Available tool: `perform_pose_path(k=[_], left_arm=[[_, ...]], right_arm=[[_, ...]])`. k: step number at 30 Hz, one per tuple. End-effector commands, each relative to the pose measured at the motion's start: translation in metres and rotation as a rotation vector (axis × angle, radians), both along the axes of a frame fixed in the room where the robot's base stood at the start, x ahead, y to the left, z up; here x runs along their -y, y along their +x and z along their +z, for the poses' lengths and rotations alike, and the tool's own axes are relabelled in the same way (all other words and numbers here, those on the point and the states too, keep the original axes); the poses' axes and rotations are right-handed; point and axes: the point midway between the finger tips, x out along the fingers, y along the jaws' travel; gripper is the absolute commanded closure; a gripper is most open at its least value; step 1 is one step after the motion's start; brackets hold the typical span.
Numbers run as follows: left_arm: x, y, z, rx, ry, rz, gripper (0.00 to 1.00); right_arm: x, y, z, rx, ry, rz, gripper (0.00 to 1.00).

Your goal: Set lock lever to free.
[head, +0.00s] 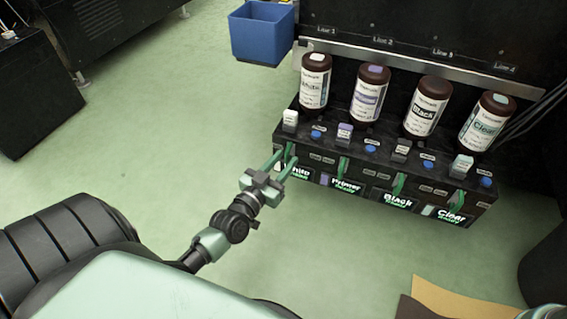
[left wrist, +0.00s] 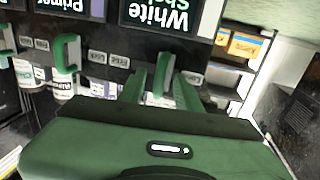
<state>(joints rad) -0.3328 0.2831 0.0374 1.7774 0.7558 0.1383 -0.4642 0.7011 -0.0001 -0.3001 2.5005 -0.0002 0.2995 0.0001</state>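A black dispenser rack (head: 330,190) holds several brown ink bottles, with a green lock lever below each. The White station's lever (left wrist: 163,72) stands between my left gripper's fingers in the left wrist view; I cannot tell if they touch it. My left gripper (head: 284,158) is open at the rack's left end, in front of the white label. The Primer lever (head: 342,166), Black lever (head: 398,184) and Clear lever (head: 457,200) are farther right. Small plates flank each lever, too small to read surely. My right gripper is not in view.
A blue bin (head: 262,35) hangs at the rack's upper left. Blue knobs (head: 370,149) and capped blocks line the rack's top. Green floor (head: 150,120) is open to the left. Brown and tan sheets (head: 455,300) lie at the lower right.

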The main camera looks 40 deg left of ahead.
Motion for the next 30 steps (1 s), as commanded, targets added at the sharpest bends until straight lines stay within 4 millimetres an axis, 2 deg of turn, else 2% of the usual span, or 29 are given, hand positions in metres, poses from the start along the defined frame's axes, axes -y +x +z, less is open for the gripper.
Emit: perform_pose_path(k=[3,4,7,30], left_arm=[[0.0000,-0.0002,0.0002,0.000,0.000,0.000,0.67],[0.0000,-0.0002,0.0002,0.000,0.000,0.000,0.72],[0.0000,-0.0003,0.0002,0.000,0.000,0.000,1.00],[-0.0004,-0.0005,0.0001,0.000,0.000,0.001,1.00]], right_arm=[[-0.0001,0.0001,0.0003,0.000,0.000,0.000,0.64],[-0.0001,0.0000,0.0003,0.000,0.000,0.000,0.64],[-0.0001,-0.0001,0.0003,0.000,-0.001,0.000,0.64],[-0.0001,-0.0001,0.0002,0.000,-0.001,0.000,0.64]])
